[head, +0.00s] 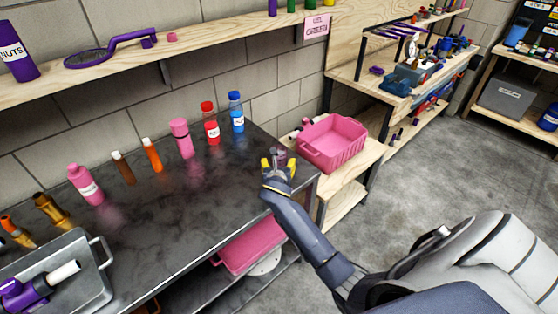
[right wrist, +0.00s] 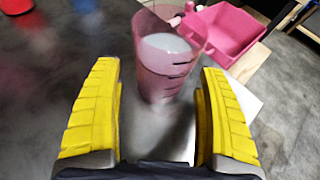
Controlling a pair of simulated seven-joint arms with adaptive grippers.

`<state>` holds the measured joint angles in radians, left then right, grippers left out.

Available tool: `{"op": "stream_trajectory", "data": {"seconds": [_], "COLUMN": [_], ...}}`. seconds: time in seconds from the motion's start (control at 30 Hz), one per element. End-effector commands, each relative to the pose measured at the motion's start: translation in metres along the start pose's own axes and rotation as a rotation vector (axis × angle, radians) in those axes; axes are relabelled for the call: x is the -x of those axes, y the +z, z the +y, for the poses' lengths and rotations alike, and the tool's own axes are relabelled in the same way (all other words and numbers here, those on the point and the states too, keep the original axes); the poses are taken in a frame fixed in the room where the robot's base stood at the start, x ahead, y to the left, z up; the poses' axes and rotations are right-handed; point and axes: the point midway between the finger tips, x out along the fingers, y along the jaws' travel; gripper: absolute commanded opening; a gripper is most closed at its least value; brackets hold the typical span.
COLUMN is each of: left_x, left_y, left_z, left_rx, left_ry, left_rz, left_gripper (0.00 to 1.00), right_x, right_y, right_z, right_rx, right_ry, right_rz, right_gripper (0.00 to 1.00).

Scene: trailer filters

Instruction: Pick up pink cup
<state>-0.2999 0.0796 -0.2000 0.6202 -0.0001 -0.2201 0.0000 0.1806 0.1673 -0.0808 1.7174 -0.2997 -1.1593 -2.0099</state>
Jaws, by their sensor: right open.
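The pink cup (right wrist: 165,62) is a translucent tumbler with dark marks on its side, standing upright in the right wrist view. My right gripper (right wrist: 160,75) is open, with one yellow finger on each side of the cup in that view. Gaps show between the cup and both fingers, though I cannot tell how far the cup reaches between them. In the head view my right gripper (head: 278,165) is over the right end of the dark metal table (head: 190,210), and it mostly hides the cup there. My left gripper is not in view.
A pink bin (head: 332,143) sits on a wooden stand just right of the table. Red (head: 210,122) and blue (head: 236,112) bottles stand left of the gripper, with several more bottles farther left. A metal tray (head: 85,265) is at the lower left. The table's middle is clear.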

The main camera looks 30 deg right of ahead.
Motion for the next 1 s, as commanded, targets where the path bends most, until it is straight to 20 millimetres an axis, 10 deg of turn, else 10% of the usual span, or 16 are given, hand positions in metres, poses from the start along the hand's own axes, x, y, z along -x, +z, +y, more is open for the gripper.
{"op": "stream_trajectory", "data": {"seconds": [0.53, 1.0], "left_x": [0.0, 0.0], "left_y": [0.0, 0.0], "left_z": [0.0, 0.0], "left_rx": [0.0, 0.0], "left_ry": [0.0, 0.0], "left_rz": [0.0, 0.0], "left_gripper": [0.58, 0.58], "right_x": [-0.021, -0.021], "right_y": [0.0, 0.0], "right_z": [0.0, 0.0], "right_rx": [0.0, 0.0], "right_ry": [0.0, 0.0], "right_rz": [-0.001, -0.001], "right_gripper": [0.76, 0.21]}}
